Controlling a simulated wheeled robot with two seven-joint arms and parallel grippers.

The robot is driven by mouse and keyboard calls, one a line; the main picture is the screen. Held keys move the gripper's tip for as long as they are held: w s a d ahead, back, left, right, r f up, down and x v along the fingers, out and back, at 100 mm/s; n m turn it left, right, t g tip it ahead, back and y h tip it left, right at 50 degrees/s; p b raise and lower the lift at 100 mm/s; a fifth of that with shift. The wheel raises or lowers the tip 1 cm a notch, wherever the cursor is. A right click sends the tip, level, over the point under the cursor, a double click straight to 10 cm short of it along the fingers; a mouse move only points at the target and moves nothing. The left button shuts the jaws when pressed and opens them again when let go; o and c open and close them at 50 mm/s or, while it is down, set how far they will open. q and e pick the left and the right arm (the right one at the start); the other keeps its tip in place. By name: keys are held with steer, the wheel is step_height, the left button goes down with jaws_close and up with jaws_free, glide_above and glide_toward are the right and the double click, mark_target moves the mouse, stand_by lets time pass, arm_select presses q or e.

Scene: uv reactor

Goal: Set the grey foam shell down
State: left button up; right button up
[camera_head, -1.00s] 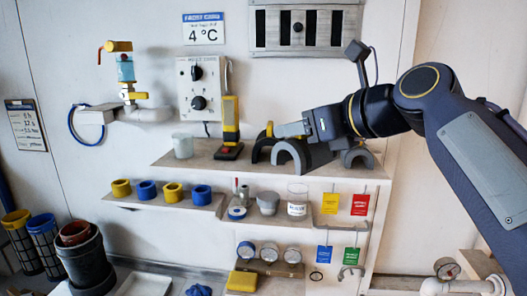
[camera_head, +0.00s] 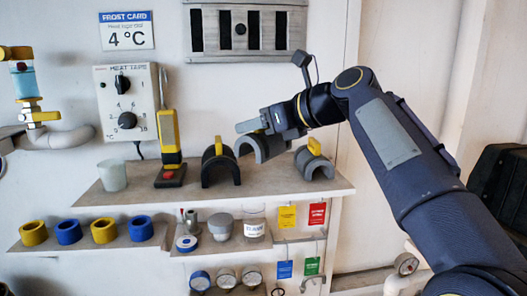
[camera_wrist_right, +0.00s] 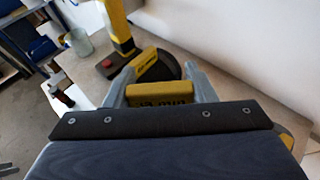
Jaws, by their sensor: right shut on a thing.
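The grey foam shell (camera_head: 262,148) is a half-round arch in the middle of the head view, between two other shells. My right gripper (camera_head: 262,123) is shut on its top. The shell is over the upper shelf (camera_head: 270,196); I cannot tell whether its lower edges touch the shelf. In the right wrist view my right gripper (camera_wrist_right: 163,92) has its two grey fingers on either side of a yellow grip block (camera_wrist_right: 160,91); the shell body below is hidden. My left gripper is not in view.
A dark shell (camera_head: 220,170) with a yellow grip stands left of the held one, and another shell (camera_head: 314,166) stands right. A yellow tool on a dark base (camera_head: 169,177) and a cup (camera_head: 112,176) are farther left. Shelf in front of the held shell is bare.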

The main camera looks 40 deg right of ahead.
mark_target(263, 134)
steer(key=d+f, duration=0.1)
steer(key=w+d+f, duration=0.1)
steer(key=shift+f, duration=0.35)
steer(key=f, duration=0.3)
steer(key=shift+d, duration=0.4)
steer(key=shift+f, duration=0.5)
steer(key=shift+f, duration=0.2)
steer(key=o, duration=1.3)
